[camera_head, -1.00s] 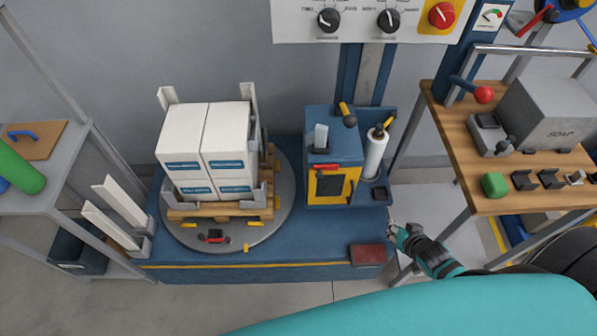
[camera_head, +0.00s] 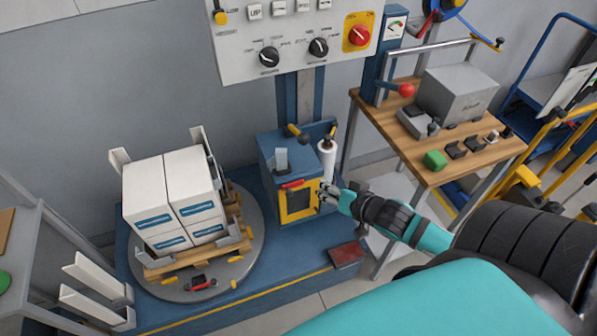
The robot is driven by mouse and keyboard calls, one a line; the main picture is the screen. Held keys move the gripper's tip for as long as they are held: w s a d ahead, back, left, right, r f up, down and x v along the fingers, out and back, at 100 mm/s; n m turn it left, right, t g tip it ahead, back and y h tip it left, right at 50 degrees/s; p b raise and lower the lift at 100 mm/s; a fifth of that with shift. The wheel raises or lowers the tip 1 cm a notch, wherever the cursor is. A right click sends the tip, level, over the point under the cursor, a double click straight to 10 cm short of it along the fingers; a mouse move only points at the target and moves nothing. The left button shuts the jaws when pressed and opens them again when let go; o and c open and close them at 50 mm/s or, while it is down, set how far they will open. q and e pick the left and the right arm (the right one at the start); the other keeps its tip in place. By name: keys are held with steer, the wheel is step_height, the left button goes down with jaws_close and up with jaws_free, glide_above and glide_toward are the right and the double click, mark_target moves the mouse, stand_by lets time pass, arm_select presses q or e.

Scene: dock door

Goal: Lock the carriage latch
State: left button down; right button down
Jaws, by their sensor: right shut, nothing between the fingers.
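The blue carriage (camera_head: 273,155) stands on the blue base beside the mast, with a yellow-framed dark panel (camera_head: 299,201) on its front. A red handle (camera_head: 292,184) lies across the top of that panel. A black and yellow lever (camera_head: 297,131) sticks up at the carriage's top. I cannot tell which of these is the latch. My right gripper (camera_head: 323,194) is shut and empty, its fingertips close to the right side of the yellow frame; whether they touch is unclear. My left gripper is not in view.
A white film roll (camera_head: 327,159) stands right behind my right gripper. A loaded pallet (camera_head: 168,268) sits on the round turntable (camera_head: 252,258) at left. A control panel (camera_head: 295,35) hangs above. A wooden bench (camera_head: 468,158) stands at right. A dark red pad (camera_head: 346,255) lies on the base's front corner.

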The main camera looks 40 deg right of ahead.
glide_toward(289, 183)
steer(key=w+d+r, duration=0.2)
steer(key=w, duration=0.1)
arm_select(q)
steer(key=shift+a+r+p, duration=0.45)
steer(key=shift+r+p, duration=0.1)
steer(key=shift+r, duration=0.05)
arm_select(e)
steer(key=shift+w+a+f, duration=0.2)
steer(key=shift+a+f, duration=0.15)
steer(key=shift+f, duration=0.35)
steer(key=shift+w+a+f, duration=0.2)
steer(key=shift+a+f, duration=0.15)
steer(key=shift+f, duration=0.35)
steer(key=shift+w+a+f, duration=0.15)
steer(key=shift+a+f, duration=0.2)
steer(key=shift+f, duration=0.35)
steer(key=shift+w, duration=0.1)
